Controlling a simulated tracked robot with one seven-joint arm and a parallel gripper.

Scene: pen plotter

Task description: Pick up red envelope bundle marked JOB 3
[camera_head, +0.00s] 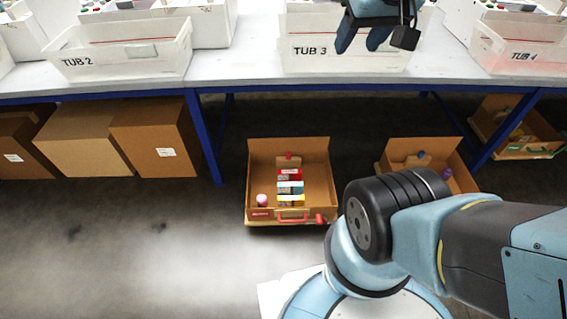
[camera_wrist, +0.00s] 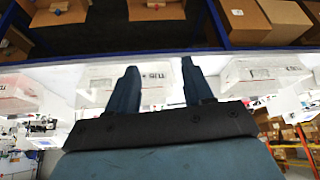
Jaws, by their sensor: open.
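My gripper (camera_head: 361,38) is open and empty over the front right part of the tub labelled TUB 3 (camera_head: 300,64) in the head view. In the wrist view its two blue fingers (camera_wrist: 158,78) stand apart with nothing between them, and the tub shows beyond them. I cannot make out a red envelope bundle or a JOB 3 mark in either view. The inside of TUB 3 is mostly cut off by the top edge and partly hidden by my gripper. A thin red line shows in it, too small to identify.
TUB 2 (camera_head: 120,60) and TUB 4 (camera_head: 520,54) stand left and right on the white table (camera_head: 235,72). Under it are closed cartons (camera_head: 155,137) and an open cardboard box (camera_head: 249,180) with red, white and yellow items. Another open box is partly behind my arm.

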